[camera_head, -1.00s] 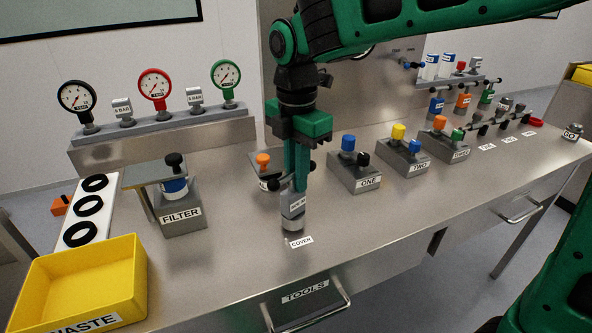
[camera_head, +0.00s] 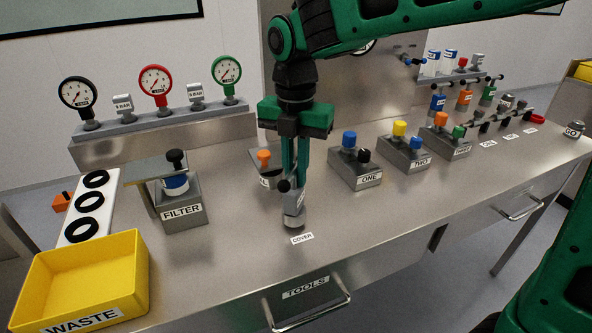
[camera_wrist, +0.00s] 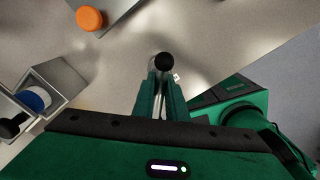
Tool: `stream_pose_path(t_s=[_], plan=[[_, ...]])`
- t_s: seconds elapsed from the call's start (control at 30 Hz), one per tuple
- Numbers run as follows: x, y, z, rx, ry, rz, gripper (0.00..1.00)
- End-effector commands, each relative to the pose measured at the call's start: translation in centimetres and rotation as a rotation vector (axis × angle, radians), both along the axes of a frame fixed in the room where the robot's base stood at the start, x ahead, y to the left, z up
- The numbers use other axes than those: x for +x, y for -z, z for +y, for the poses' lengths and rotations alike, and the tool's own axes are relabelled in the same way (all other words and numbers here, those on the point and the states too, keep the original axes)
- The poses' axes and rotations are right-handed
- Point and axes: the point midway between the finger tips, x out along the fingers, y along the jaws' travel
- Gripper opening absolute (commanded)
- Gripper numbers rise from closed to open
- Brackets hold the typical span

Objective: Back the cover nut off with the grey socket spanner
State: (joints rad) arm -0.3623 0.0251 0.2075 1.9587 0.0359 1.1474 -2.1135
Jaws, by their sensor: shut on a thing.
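My gripper (camera_head: 295,183) points straight down and is shut on the grey socket spanner (camera_head: 294,208), which stands upright behind the COVER label (camera_head: 302,238). A black ball knob (camera_head: 284,186) sticks out at the spanner's left side in the head view. In the wrist view the black knob (camera_wrist: 165,61) shows just beyond my fingertips (camera_wrist: 160,85). The spanner's lower end is at the bench-top fitting. The cover nut is hidden, so I cannot tell how it sits in the socket.
The block with an orange knob (camera_head: 264,157) stands close behind my gripper. The FILTER block (camera_head: 183,207) is to the left, and the yellow WASTE bin (camera_head: 95,283) front left. Block ONE (camera_head: 357,172) stands to the right. The bench front above the TOOLS drawer (camera_head: 306,288) is clear.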

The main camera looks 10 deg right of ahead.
Motion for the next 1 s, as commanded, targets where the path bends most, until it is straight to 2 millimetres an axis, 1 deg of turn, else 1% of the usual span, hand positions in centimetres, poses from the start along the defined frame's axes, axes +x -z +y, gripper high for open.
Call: stream_pose_path(t_s=[0.1, 0.13, 0.33, 1.0], plan=[[0.1, -0.1, 0.2, 0.002, -0.124, -0.003, 0.0], [0.1, -0.1, 0.2, 0.002, -0.141, -0.003, 0.0], [0.2, -0.5, 0.2, 0.002, -0.133, -0.004, 0.0], [0.1, -3.7, 0.2, 0.002, -0.131, -0.003, 0.0]])
